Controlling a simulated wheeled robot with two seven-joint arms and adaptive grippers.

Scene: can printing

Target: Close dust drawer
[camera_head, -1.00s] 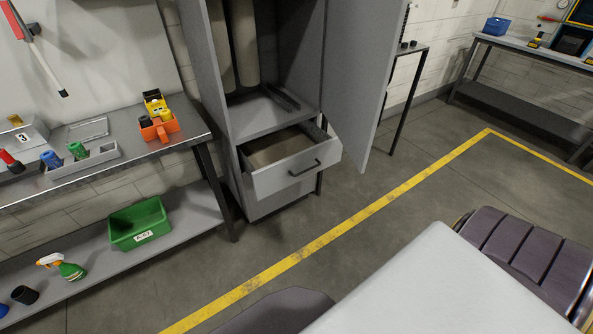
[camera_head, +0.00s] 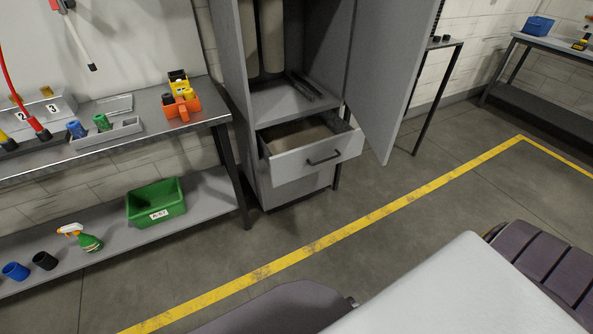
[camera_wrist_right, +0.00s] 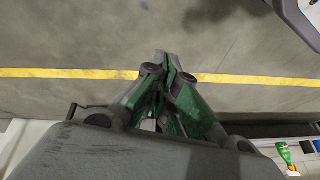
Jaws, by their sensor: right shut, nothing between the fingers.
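The dust drawer (camera_head: 318,160) is pulled out of the lower part of a grey cabinet (camera_head: 262,187). It has a light grey front with a dark bar handle (camera_head: 324,158), and its open top shows a brownish inside. My right gripper (camera_wrist_right: 168,62) shows in the right wrist view, pointing over bare floor. Its fingers are together and hold nothing. The drawer is not in the right wrist view. Neither gripper shows in the head view.
The cabinet door (camera_head: 392,85) stands open above the drawer, to its right. A workbench (camera_head: 150,120) with a green bin (camera_head: 156,202) on its lower shelf stands left of the cabinet. A yellow line (camera_head: 330,238) crosses the clear floor in front.

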